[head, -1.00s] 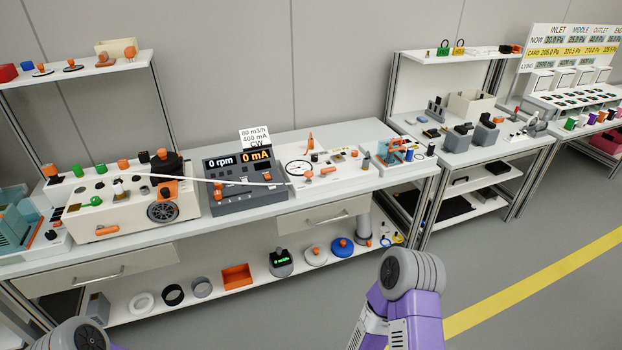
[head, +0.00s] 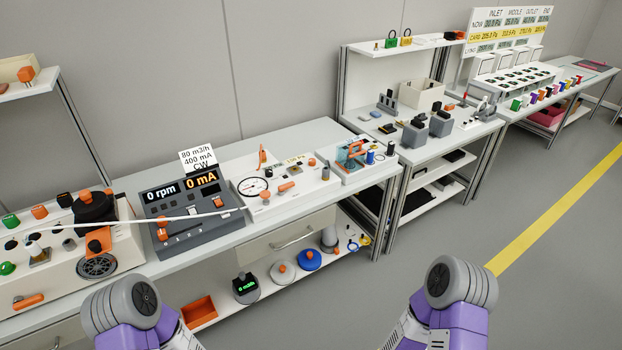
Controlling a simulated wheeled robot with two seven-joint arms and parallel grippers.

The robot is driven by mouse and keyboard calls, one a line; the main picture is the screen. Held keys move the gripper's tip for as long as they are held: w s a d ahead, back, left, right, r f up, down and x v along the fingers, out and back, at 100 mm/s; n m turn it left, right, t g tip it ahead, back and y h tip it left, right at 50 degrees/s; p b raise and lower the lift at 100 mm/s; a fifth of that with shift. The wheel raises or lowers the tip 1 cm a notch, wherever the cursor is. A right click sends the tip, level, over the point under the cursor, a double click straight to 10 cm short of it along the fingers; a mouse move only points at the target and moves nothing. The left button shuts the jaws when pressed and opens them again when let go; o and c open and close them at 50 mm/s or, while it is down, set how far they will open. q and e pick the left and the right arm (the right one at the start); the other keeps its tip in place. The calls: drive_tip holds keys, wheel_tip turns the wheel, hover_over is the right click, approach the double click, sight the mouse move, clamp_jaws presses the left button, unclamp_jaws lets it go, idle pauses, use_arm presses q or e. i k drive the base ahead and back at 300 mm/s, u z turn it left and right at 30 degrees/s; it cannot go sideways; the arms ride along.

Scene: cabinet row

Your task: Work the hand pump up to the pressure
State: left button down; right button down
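A white panel (head: 287,199) with a round pressure-style dial (head: 253,187) stands on the first bench. It carries an orange upright lever (head: 262,157), an orange handle lying flat (head: 287,187) and small fittings. I cannot tell for sure which part is the hand pump; the dial's reading is too small to make out. A white hose (head: 150,220) runs from the white machine at the left toward this panel. Only purple and grey links of my two arms show at the bottom edge. Both grippers are outside the picture.
A grey control box (head: 188,212) reads 0 rpm and 0 mA. A tray with a teal and orange device (head: 352,153) sits right of the panel. A lower shelf holds an orange bin (head: 199,311) and a blue disc (head: 308,260). Grey floor (head: 430,225) is clear at right.

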sight(264, 194)
drive_tip(key=z, duration=0.15)
drive_tip(key=i, duration=0.95)
drive_tip(key=u, duration=0.7)
drive_tip(key=i, duration=0.45)
drive_tip(key=u, duration=0.3)
